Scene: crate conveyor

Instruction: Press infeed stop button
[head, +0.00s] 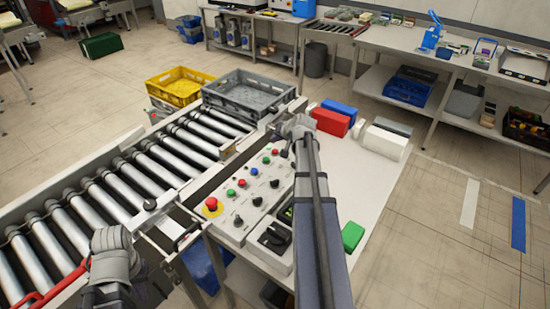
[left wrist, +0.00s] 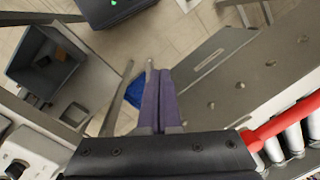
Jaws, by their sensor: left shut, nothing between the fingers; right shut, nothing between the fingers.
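A control panel (head: 236,228) stands beside the roller conveyor, with several small buttons and knobs. A red mushroom button (head: 211,204) on a yellow base is at its near left. A green button (head: 230,193) and a small red button (head: 241,183) lie beyond it, with more buttons farther back. Labels are too small to read. My left gripper (head: 118,281) is at the conveyor's near end, left of the panel and apart from it; its shut, empty fingers show in the left wrist view (left wrist: 161,76). My right gripper (head: 288,134) is shut over the panel's far end; its fingertips are unclear.
The roller conveyor (head: 130,185) fills the left. A yellow crate (head: 180,86) and a grey crate (head: 247,95) stand at its far end. Red (head: 330,121), blue (head: 340,107) and green (head: 352,236) blocks lie on the white table. A red handle (left wrist: 283,124) is right of my left fingers.

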